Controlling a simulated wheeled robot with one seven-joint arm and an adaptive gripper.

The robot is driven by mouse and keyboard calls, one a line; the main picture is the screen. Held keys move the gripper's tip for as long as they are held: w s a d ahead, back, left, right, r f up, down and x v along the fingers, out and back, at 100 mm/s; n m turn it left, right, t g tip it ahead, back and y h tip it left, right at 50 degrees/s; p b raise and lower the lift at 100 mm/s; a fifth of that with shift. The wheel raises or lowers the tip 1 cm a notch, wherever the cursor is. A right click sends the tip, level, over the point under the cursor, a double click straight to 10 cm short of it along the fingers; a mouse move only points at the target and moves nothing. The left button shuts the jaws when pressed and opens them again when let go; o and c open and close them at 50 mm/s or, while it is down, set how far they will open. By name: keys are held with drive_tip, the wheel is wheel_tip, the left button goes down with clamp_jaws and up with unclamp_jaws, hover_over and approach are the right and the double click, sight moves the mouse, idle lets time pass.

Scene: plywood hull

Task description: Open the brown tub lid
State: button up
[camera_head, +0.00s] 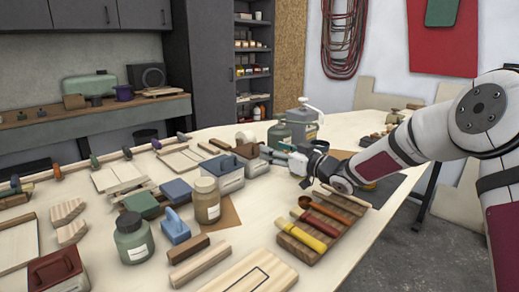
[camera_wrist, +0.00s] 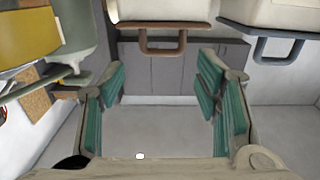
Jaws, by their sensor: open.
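The brown tub lid (camera_wrist: 128,25) shows at the top middle of the wrist view, with a brown loop handle (camera_wrist: 163,50) that faces my gripper. It sits on a pale tub (camera_wrist: 160,8). In the head view, a tub with a brownish top (camera_head: 249,149) stands left of my gripper; its lid is small and hard to make out there. My gripper (camera_wrist: 163,98) is open and empty, its teal finger pads spread to either side of the handle's line. The handle lies beyond the fingertips, apart from them. In the head view my gripper (camera_head: 287,154) reaches left over the table.
A similar pale tub with a blue-grey lid (camera_wrist: 235,27) stands close beside it; a blue-lidded tub (camera_head: 224,170) shows in the head view. A green canister (camera_head: 280,133) stands behind my gripper. A jar (camera_head: 207,200) and a wooden rack of tools (camera_head: 318,228) stand nearer.

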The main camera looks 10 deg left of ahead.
sight(259, 144)
drive_tip(key=shift+b+x, duration=0.4)
drive_tip(key=shift+x, duration=3.35)
